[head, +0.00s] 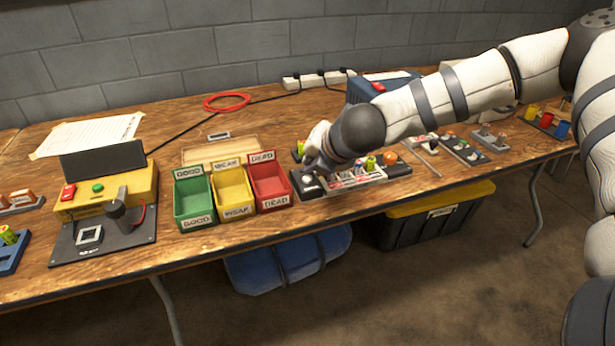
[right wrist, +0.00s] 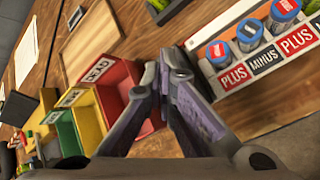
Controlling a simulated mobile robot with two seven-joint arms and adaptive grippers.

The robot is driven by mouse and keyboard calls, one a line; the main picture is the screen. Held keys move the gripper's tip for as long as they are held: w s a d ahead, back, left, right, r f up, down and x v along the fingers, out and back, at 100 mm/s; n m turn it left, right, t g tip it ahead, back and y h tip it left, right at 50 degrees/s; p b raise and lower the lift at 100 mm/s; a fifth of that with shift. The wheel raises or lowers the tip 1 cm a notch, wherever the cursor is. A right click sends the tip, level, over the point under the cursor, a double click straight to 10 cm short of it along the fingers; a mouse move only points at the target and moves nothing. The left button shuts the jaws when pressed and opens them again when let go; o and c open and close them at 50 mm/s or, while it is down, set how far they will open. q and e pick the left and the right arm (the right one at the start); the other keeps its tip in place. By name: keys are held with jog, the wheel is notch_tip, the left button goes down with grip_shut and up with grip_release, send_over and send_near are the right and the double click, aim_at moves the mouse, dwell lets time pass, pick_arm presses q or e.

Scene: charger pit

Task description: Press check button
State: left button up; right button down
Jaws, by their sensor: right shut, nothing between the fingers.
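A yellow tester box (head: 135,187) with a dark raised panel (head: 103,159) stands on the left of the table. It bears a red button (head: 68,192) and a green button (head: 97,188); I cannot read which is the check button. A dark plate with a white-framed square (head: 89,236) and a black post (head: 117,215) lies in front of it. My right gripper (head: 312,172) is far to the right of the tester, over the left end of a grey tray. In the right wrist view its fingers (right wrist: 160,75) are together and empty. My left gripper is out of view.
Green (head: 194,201), yellow (head: 233,192) and red (head: 270,183) bins stand between the tester and my right gripper. A wooden tray (head: 220,150) lies behind them. A labelled battery holder (right wrist: 255,60) is beside my fingers. A red cable loop (head: 227,102) lies at the back.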

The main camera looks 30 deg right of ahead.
aim_at(311, 177)
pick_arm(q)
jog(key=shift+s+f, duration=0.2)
pick_arm(e)
jog(key=shift+f, duration=0.45)
pick_arm(q)
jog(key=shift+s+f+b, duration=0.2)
jog(key=shift+b, duration=0.2)
pick_arm(e)
jog(key=shift+f, duration=0.45)
jog(key=shift+r, duration=0.1)
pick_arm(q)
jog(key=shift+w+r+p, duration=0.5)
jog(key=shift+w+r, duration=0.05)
pick_arm(e)
jog(key=shift+r, duration=0.8)
jog(key=shift+r+p, duration=1.2)
jog(key=shift+r, duration=1.45)
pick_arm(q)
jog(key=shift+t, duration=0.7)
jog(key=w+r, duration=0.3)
pick_arm(e)
jog(key=shift+f, duration=0.1)
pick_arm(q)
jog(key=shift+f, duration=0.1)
pick_arm(e)
jog(key=shift+f, duration=0.1)
